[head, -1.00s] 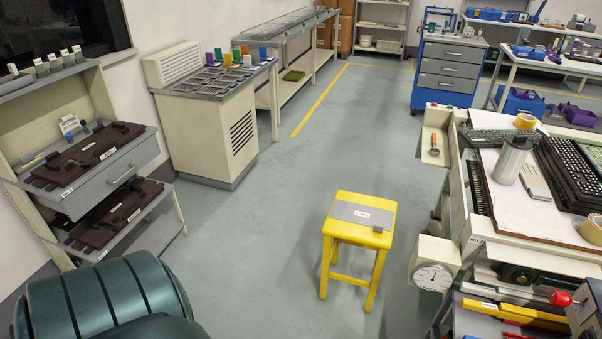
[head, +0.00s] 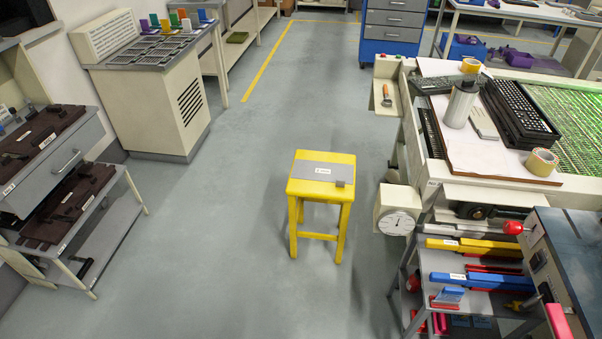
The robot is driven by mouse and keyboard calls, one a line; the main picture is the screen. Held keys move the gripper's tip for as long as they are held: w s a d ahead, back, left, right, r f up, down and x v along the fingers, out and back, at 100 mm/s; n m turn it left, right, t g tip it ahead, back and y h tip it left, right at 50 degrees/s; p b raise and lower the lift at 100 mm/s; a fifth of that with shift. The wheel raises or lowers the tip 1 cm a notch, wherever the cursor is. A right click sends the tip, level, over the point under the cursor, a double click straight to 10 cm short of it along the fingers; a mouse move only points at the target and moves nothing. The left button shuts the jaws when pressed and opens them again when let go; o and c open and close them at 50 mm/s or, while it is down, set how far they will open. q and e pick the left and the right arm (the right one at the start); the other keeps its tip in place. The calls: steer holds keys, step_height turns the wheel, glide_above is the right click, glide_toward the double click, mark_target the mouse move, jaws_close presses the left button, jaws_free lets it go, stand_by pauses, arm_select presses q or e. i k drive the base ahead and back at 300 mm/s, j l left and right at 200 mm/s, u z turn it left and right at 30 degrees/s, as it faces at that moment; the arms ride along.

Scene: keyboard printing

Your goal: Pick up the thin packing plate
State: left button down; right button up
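A thin grey plate (head: 314,172) with a small white label lies flat on top of a yellow stool (head: 333,191) in the middle of the head view. I take this plate to be the thin packing plate. Neither of my grippers is in view.
Clear grey floor (head: 230,240) surrounds the stool. At right stand a printing bench (head: 455,185) with keyboards and tape, a dial scale (head: 397,222) and a rack with coloured bars (head: 480,265). Shelves with brown trays (head: 62,208) and a cream cabinet (head: 150,110) are at left.

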mark_target(340, 174)
steer(key=i+j+z, duration=0.25)
steer(key=i+j, duration=0.3)
steer(key=i, duration=0.15)
steer(key=i+j+z, duration=0.25)
steer(key=i+j, duration=0.45)
steer(key=i+j+z, duration=0.3)
steer(key=i+j, duration=0.3)
steer(key=j, duration=0.25)
